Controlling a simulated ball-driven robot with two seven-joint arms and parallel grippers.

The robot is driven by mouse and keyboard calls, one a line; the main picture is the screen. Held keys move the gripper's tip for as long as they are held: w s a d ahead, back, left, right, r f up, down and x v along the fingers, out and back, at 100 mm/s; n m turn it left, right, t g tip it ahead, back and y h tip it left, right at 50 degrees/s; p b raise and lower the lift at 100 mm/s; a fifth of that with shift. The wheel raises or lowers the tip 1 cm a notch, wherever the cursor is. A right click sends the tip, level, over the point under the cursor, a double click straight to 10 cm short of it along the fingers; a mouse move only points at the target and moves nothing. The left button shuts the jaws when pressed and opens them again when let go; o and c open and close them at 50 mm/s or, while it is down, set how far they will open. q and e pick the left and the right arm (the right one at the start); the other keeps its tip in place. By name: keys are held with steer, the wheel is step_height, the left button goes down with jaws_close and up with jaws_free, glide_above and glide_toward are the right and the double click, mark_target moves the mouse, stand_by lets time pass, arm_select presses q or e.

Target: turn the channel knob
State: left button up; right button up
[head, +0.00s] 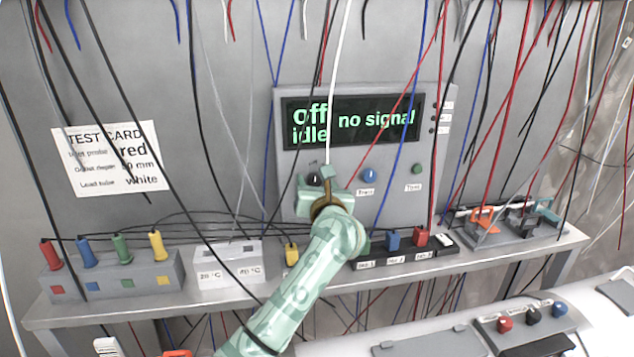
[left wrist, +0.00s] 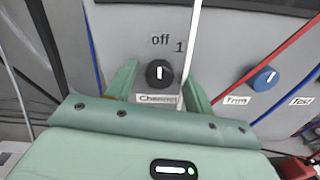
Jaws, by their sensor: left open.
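In the head view the knob (head: 314,179) shows at the panel's lower left. My left gripper (head: 328,190) is open in front of the panel. In the left wrist view its fingers (left wrist: 160,86) stand on either side of the knob, with gaps; I cannot tell how deep they reach. The display (head: 352,122) reads "off", "idle" and "no signal". My right gripper is not in view.
A blue Trim knob (head: 369,175) and a green Tone knob (head: 417,169) are to the right. A white cable (left wrist: 191,55) hangs close beside the channel knob, and many other cables hang around. Coloured plugs (head: 104,250) and blocks crowd the shelf (head: 200,304) below.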

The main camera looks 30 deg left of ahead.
arm_select(q)
steer(key=shift+s, duration=0.1)
steer(key=shift+r, duration=0.1)
steer(key=c, duration=1)
steer(key=shift+o, duration=0.2)
steer(key=shift+r+m+p, duration=0.15)
steer(key=shift+m+p, duration=0.75)
steer(key=shift+p, duration=0.25)
steer(key=m+p, duration=0.3)
steer(key=p, duration=0.1)
steer(key=shift+m, duration=0.3)
steer(key=shift+m+p, duration=1.3)
steer(key=shift+p, duration=0.1)
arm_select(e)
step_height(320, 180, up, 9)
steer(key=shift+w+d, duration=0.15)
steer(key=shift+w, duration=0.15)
arm_select(q)
steer(key=shift+f, duration=0.2)
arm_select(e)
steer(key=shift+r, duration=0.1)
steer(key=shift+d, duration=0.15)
arm_select(q)
steer(key=o, duration=1)
steer(key=shift+c, duration=0.2)
